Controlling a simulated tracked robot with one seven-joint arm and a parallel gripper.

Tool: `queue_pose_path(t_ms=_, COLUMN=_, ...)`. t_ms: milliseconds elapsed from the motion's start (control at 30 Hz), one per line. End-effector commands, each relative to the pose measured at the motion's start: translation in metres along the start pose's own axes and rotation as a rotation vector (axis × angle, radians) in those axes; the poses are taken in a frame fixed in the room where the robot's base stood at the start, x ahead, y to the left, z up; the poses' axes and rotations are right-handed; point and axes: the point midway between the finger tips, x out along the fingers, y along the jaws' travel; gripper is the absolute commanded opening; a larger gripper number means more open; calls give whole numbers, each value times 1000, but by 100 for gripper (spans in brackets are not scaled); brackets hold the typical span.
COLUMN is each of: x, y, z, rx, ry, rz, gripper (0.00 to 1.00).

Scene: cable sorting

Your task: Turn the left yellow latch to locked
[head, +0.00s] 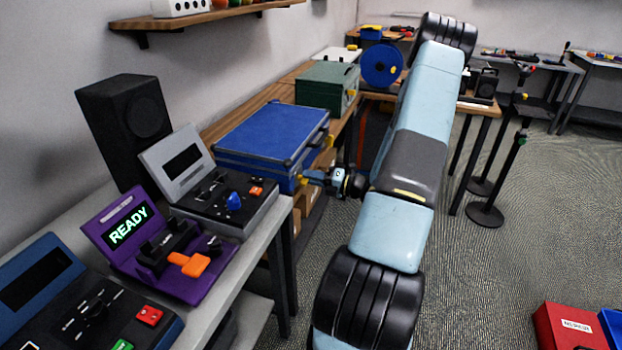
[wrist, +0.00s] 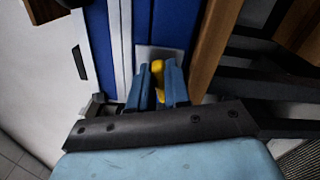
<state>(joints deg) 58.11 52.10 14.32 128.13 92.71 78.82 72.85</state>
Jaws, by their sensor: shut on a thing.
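The blue case (head: 270,132) lies closed on the wooden bench, its front side facing my arm. The left yellow latch (head: 301,180) is on that front side; in the wrist view it (wrist: 158,68) sits before a pale plate, between my fingers. Another yellow latch (head: 330,141) shows farther right along the case front. My gripper (head: 311,177) is at the left latch, and in the wrist view its blue fingers (wrist: 159,88) are shut on it. The fingers partly hide the latch, so I cannot tell its exact turn.
A wooden bench edge (wrist: 209,50) runs close beside the fingers in the wrist view. A green case (head: 327,85) stands behind the blue case. A grey device (head: 225,195) and a purple device (head: 150,245) stand on the nearer table. The floor on the right is mostly clear.

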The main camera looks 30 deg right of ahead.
Motion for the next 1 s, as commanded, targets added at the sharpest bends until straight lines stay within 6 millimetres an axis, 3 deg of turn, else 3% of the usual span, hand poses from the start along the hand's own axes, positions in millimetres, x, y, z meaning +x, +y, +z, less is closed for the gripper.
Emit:
queue_pose_path(t_ms=400, x=-2, y=-6, z=0, rx=255, ry=-2, rz=-8, gripper=0)
queue_pose_path(t_ms=1000, x=-2, y=-8, z=-1, rx=320, ry=-4, rz=-10, gripper=0)
